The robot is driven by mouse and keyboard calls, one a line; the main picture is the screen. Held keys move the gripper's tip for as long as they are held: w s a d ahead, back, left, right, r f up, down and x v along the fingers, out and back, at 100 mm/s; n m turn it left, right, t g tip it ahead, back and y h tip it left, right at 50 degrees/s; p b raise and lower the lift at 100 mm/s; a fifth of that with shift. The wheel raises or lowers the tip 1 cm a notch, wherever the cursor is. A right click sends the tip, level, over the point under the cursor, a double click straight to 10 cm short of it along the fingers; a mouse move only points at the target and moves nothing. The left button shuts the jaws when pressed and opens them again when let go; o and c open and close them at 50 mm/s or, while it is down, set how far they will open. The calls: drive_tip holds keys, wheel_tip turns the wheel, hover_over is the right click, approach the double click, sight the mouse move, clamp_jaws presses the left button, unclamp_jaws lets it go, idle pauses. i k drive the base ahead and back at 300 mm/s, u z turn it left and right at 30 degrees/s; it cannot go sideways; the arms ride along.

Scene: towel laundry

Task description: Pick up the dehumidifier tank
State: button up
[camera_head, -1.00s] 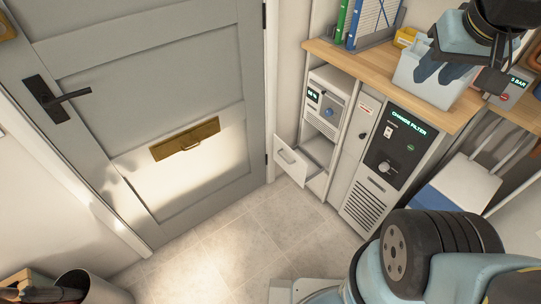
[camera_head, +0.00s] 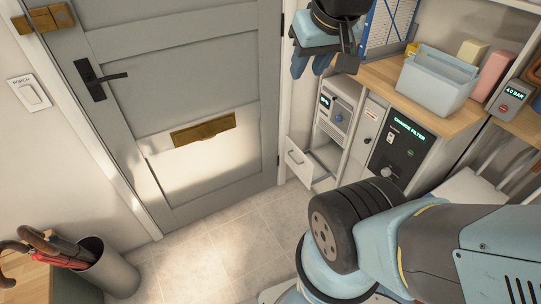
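My gripper (camera_head: 322,66) hangs above the dehumidifier, pointing down, left of the counter's front corner. Its blue fingers look spread, with nothing visible between them. It is well above the tank and apart from it.
A grey-blue tub (camera_head: 436,82) stands on the counter (camera_head: 383,75). A black-panelled appliance (camera_head: 400,145) reading "CHANGE FILTER" stands right of the dehumidifier. A grey door (camera_head: 190,70) is at left, a bin (camera_head: 108,272) at lower left. The tiled floor (camera_head: 215,245) between is clear.

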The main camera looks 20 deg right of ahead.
sight(441, 83)
drive_tip(key=u, duration=0.35)
drive_tip(key=k, duration=0.65)
drive_tip(key=z, duration=0.7)
drive_tip(key=i, duration=0.95)
drive_tip(key=z, duration=0.05)
drive_tip(key=k, duration=0.45)
drive_tip(key=z, duration=2.55)
drive_tip(key=k, duration=0.2)
drive_tip(key=u, duration=0.65)
